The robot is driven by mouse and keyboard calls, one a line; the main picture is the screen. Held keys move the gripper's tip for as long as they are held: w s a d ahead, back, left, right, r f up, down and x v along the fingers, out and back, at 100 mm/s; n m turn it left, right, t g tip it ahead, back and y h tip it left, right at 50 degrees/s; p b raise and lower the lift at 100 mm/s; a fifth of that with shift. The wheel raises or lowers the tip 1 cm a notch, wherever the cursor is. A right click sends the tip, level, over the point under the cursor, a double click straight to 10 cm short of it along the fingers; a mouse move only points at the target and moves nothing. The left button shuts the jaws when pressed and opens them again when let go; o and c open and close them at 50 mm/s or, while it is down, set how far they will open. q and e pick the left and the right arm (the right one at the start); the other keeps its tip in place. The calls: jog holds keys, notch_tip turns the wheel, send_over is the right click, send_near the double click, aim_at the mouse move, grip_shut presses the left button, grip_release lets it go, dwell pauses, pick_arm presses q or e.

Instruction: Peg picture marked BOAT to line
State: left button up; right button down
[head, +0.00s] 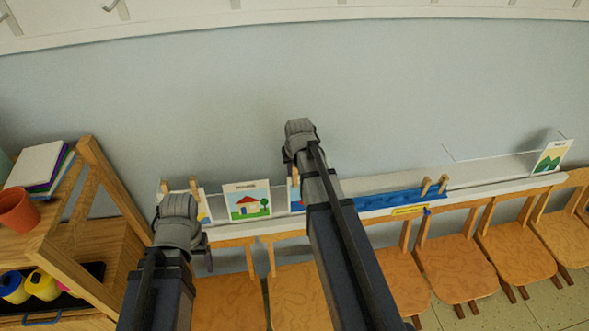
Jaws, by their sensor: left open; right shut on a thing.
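My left gripper (178,212) is open at the lower left, in front of a mostly covered picture (204,206) with two wooden pegs (194,185) at its top edge. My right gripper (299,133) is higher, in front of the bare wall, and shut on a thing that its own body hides. A picture with a blue lower part (296,203) shows as a sliver behind my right arm, with a wooden peg (295,176) at its top. I cannot read BOAT on it. The thin line (492,160) runs along the wall above the white ledge.
A house picture (247,201) stands between my arms. A blue tray (395,198) with wooden pegs (442,184) sits on the ledge. A mountain picture (551,158) is at the far right. Chairs (455,264) line the wall below; a wooden shelf (80,238) stands left.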

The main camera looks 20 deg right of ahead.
jog(key=c, duration=0.7)
grip_release()
jog(key=shift+o, duration=1.3)
jog(key=shift+r, duration=0.15)
jog(key=shift+p+v, duration=3.3)
jog(key=shift+s+r, duration=0.1)
jog(key=shift+r, duration=0.1)
